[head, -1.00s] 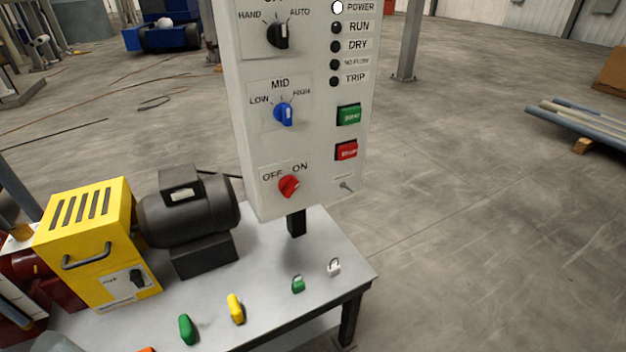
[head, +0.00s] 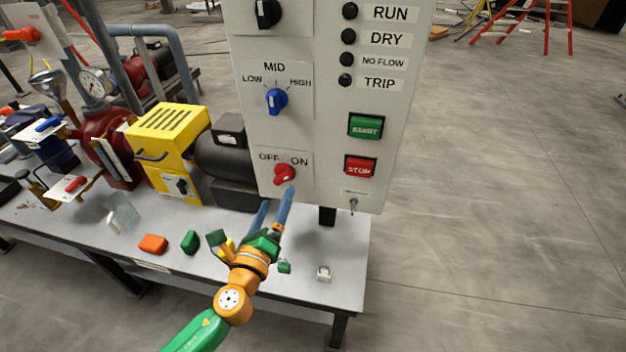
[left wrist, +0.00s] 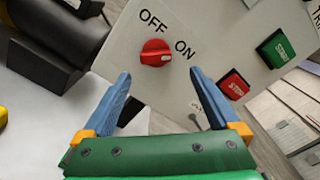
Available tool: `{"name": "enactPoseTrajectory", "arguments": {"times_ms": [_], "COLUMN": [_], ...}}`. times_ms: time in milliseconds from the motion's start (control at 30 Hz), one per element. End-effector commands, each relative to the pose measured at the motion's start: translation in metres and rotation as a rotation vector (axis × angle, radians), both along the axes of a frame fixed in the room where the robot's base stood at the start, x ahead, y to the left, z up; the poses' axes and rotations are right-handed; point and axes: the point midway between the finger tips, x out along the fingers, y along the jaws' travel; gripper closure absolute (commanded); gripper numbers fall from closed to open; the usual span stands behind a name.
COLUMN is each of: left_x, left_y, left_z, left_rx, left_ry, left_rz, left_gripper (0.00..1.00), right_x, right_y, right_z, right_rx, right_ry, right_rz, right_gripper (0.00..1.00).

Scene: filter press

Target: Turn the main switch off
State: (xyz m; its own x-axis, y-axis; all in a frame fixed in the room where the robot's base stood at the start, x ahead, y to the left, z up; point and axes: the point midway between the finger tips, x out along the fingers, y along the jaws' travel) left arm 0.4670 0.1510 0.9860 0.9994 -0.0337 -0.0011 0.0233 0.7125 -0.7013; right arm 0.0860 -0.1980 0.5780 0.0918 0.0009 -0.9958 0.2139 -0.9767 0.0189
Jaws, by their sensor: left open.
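The main switch is a red rotary knob (head: 285,174) low on the grey control panel (head: 320,190), under the labels OFF and ON. In the left wrist view the knob (left wrist: 155,53) has its white mark towards ON. My left gripper (head: 275,199) is open and empty, with its blue fingers reaching up just below the knob in the head view. In the left wrist view the fingertips (left wrist: 160,74) are spread to either side of the knob's line and appear apart from it. My right gripper is not in view.
Above the switch is a blue MID knob (head: 277,100). To its right are green START (head: 365,126) and red STOP (head: 360,167) buttons and a small key switch (head: 353,205). Padlocks and coloured pieces lie on the bench (head: 345,255). A yellow housing (head: 170,125) and a motor stand left.

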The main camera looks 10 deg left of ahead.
Motion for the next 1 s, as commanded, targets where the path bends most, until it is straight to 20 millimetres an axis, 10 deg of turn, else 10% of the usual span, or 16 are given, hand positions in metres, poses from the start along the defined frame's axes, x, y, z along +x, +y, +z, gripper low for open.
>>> {"name": "enactPoseTrajectory", "arguments": {"times_ms": [333, 667, 1000], "left_x": [0.061, 0.069, 0.069], "left_y": [-0.003, -0.003, -0.002], "left_z": [0.001, 0.000, 0.000], "left_rx": [0.002, -0.001, -0.001], "left_ry": [-0.004, -0.001, 0.000], "left_rz": [0.000, -0.001, 0.000], "left_gripper": [0.05, 0.08, 0.91], "right_x": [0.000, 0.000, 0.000], "right_y": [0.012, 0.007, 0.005], "right_z": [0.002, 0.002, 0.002], "right_rx": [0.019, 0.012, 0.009], "right_ry": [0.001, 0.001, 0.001], "right_rz": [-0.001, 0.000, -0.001], "right_gripper": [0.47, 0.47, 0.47]}}
